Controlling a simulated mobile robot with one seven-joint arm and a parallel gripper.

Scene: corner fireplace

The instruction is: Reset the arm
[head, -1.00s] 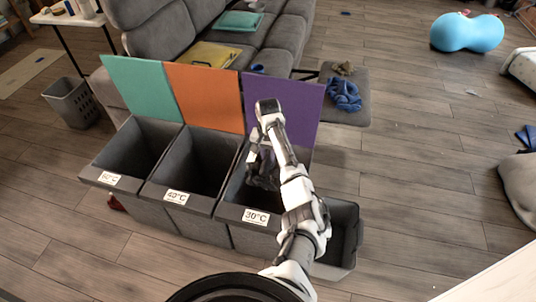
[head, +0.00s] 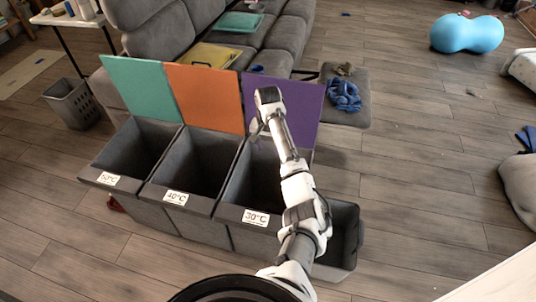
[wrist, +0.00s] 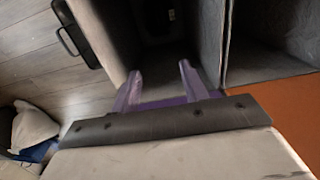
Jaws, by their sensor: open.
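My arm reaches over the 30°C bin (head: 255,216), in front of its purple panel (head: 300,105). My gripper (head: 255,130) is small and partly hidden by my wrist in the head view. In the wrist view my gripper (wrist: 158,82) has its two fingers spread apart with nothing between them. The fingers point toward the dark inside of a bin (wrist: 140,30), close to a purple strip of panel. The bottom of that bin is too dark to make out.
The 40°C bin (head: 175,196) with an orange panel and a bin with a green panel stand to the left. A grey container (head: 345,235) is beside the arm on the right. A sofa (head: 160,35) stands behind. Floor on the right is mostly clear.

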